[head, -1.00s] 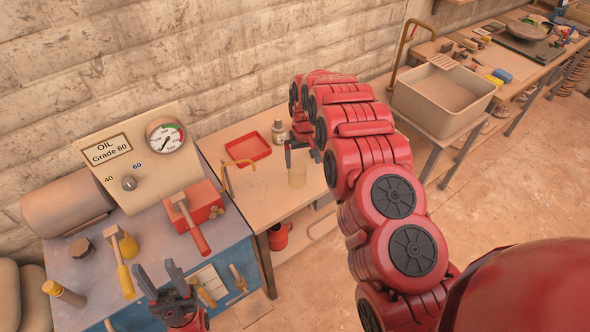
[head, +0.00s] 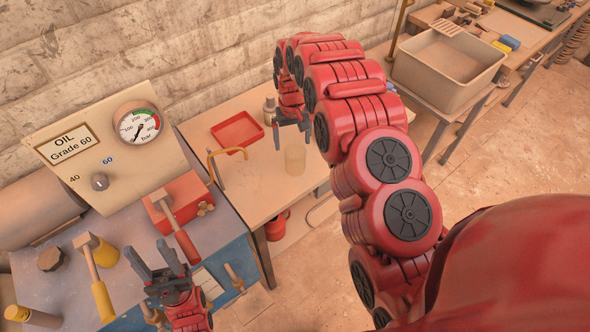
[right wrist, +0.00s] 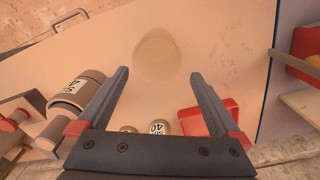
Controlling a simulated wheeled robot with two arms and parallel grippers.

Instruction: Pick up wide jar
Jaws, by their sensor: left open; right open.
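The wide jar (head: 295,160) looks like a pale, see-through cylinder standing upright on the light bench. In the right wrist view it shows as a round pale shape (right wrist: 157,52) just beyond the fingertips, roughly centred between them. My right gripper (head: 291,143) is open and empty above and slightly behind the jar, fingers pointing down. In the right wrist view its two fingers (right wrist: 160,75) are spread apart and do not appear to touch the jar. My left gripper (head: 146,250) is open and empty, above the front of the blue bench at the left.
A red tray (head: 238,132) and a small bottle (head: 269,110) are behind the jar. A brown labelled container (right wrist: 73,92) is beside my right gripper's left finger. A bent tap (head: 212,160) rises left of the jar.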

